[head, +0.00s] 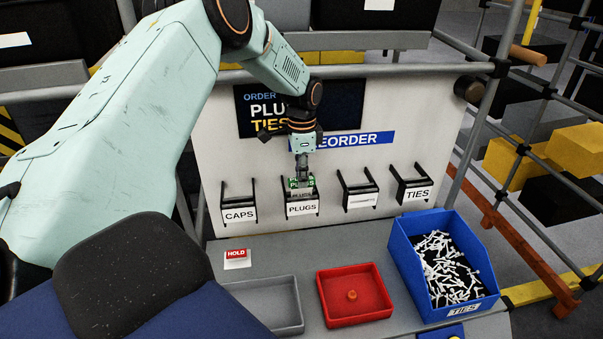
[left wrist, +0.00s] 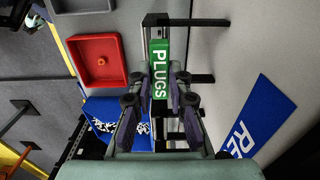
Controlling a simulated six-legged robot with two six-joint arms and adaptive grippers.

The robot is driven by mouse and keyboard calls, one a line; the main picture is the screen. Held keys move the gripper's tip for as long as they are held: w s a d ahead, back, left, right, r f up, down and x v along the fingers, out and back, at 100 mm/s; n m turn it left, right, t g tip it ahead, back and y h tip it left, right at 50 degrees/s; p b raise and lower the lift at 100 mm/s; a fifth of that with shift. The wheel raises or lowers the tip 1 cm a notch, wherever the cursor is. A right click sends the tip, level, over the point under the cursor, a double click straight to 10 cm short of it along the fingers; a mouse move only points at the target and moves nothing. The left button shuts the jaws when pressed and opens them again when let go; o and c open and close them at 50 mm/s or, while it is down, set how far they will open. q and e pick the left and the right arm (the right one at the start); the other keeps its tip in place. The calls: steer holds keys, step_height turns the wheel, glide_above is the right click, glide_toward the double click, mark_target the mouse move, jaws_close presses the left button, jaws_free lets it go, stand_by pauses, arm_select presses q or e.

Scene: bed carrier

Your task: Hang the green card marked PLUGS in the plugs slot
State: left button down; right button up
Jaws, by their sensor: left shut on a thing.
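The green card marked PLUGS (head: 301,183) is held upright in my left gripper (head: 302,174), which is shut on it. The card also shows in the left wrist view (left wrist: 159,72), reaching past the fingertips of the left gripper (left wrist: 164,85). The plugs slot (head: 303,207) is a black bracket with a white PLUGS label on the pale board. The card is at the slot's upper opening, just above and behind the label. I cannot tell whether it rests in the slot. My right gripper is not in view.
Brackets for CAPS (head: 239,215) and TIES (head: 417,195), and one with an unreadable label (head: 362,201), flank the slot. Below stand an empty grey tray (head: 290,331), a red tray (head: 380,312), a blue TIES bin (head: 405,262) and a HOLD card (head: 237,256).

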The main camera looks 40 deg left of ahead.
arm_select(q)
steer(key=shift+f+b, duration=0.65)
steer(key=shift+f, duration=0.55)
steer(key=c, duration=1.2)
jaws_free()
step_height(320, 180, up, 11)
steer(key=shift+f, duration=0.1)
steer(key=shift+r, duration=0.6)
steer(key=shift+s, duration=0.1)
